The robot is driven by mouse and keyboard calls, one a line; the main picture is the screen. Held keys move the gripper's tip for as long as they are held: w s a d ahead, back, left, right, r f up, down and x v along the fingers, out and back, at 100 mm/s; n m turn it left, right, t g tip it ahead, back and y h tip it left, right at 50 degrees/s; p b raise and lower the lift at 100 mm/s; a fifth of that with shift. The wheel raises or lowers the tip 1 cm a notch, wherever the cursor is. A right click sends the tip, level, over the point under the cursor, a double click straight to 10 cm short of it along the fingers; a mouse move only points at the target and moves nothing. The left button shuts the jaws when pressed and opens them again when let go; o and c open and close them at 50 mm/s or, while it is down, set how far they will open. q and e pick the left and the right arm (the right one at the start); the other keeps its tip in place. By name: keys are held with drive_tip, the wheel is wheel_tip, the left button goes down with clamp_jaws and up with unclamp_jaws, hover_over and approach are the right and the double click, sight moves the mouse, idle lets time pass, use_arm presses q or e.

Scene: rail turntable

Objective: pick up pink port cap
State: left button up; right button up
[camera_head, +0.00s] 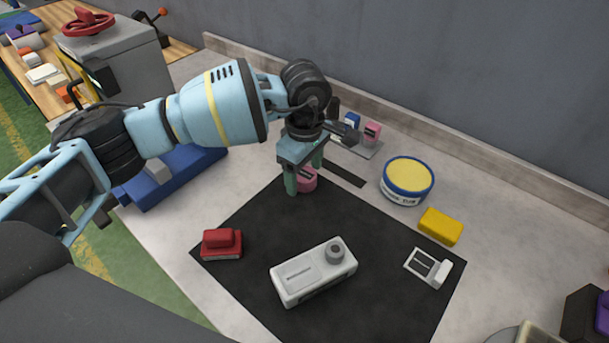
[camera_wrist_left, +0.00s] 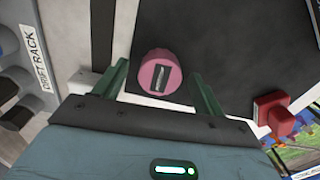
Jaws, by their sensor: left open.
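The pink port cap (camera_head: 307,181) is a round pink piece at the far corner of the black mat (camera_head: 240,285), partly hidden behind my gripper in the head view. In the left wrist view the pink port cap (camera_wrist_left: 160,76) shows a ribbed rim and a dark slot with a light strip. My left gripper (camera_head: 304,178) is open and points down over it. In the left wrist view the cap lies between and a little beyond the two green fingers of the gripper (camera_wrist_left: 162,75). I cannot tell whether they touch it. My right gripper is not in view.
On the mat are a red block (camera_head: 222,244), a white device with a knob (camera_head: 313,272) and a small white piece (camera_head: 428,267). A yellow-topped tub (camera_head: 407,181) and a yellow sponge (camera_head: 440,227) stand to the right. A grey tray (camera_head: 365,150) with small blocks lies behind.

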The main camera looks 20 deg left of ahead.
sight(304, 174)
use_arm(q)
drive_tip(key=shift+f, duration=0.3)
drive_tip(key=c, duration=1.1)
drive_tip(key=shift+o, duration=0.2)
drive_tip(key=shift+r, duration=0.1)
wheel_tip(304, 174, up, 10)
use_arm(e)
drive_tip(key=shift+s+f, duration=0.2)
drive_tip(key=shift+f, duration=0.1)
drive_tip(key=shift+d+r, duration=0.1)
